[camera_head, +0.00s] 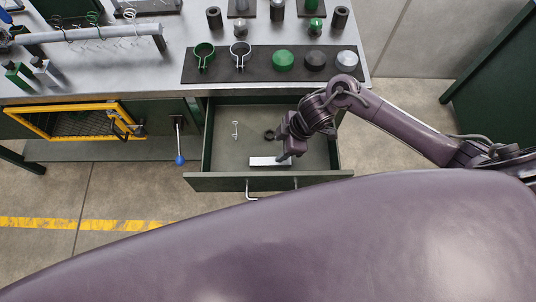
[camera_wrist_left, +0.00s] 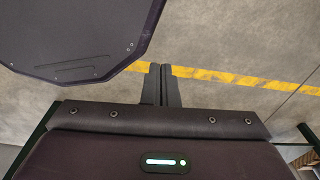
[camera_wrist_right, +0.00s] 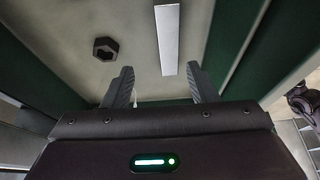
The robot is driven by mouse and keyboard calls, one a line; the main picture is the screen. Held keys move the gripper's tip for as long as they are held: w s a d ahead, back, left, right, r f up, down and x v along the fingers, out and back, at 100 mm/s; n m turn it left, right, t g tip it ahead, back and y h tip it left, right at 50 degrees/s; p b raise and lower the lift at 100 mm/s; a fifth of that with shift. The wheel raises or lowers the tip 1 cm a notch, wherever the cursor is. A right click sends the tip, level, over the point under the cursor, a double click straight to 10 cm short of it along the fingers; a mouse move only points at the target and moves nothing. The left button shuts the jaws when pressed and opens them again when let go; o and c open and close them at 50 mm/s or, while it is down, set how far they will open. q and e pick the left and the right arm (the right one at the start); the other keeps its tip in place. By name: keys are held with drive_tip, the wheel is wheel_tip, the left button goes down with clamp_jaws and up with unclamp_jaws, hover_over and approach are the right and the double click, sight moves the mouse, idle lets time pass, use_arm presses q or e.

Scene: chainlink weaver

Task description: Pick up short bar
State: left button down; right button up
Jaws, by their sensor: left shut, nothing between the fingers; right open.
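The short bar (camera_head: 268,161) is a pale metal bar lying flat in the open drawer, near its front panel. In the right wrist view the bar (camera_wrist_right: 168,36) runs away from me, its near end showing between the fingertips, closer to the right finger. My right gripper (camera_wrist_right: 160,68) is open and empty. In the head view it hangs over the drawer at the bar's right end, partly hiding that end. I cannot tell its exact height above the bar. My left gripper (camera_wrist_left: 160,68) is shut and empty above the floor, away from the drawer.
The open drawer (camera_head: 207,150) also holds a dark hexagonal nut (camera_wrist_right: 105,49) and a small pale eye-ended piece (camera_head: 235,130). The workbench (camera_head: 185,30) above carries clamps, caps and a rail of hooks. A blue-knobbed lever (camera_head: 180,159) stands left of the drawer.

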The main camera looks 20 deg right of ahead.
sight(270, 160)
drive_tip(key=shift+s+a+f, duration=0.15)
drive_tip(key=shift+a+f, duration=0.1)
drive_tip(key=shift+f, duration=0.25)
drive_tip(key=shift+s+a+f, duration=0.2)
drive_tip(key=shift+f, duration=0.1)
drive_tip(key=x, duration=0.4)
drive_tip(key=shift+s+a+f, duration=0.1)
drive_tip(key=shift+s+f, duration=0.1)
drive_tip(key=shift+f, duration=0.15)
drive_tip(key=shift+a+f, duration=0.1)
drive_tip(key=shift+f, duration=0.15)
drive_tip(key=shift+c, duration=0.2)
clamp_jaws()
use_arm(q)
drive_tip(key=shift+s+r, duration=0.2)
drive_tip(key=shift+s, duration=0.2)
use_arm(e)
drive_tip(key=shift+w, duration=0.1)
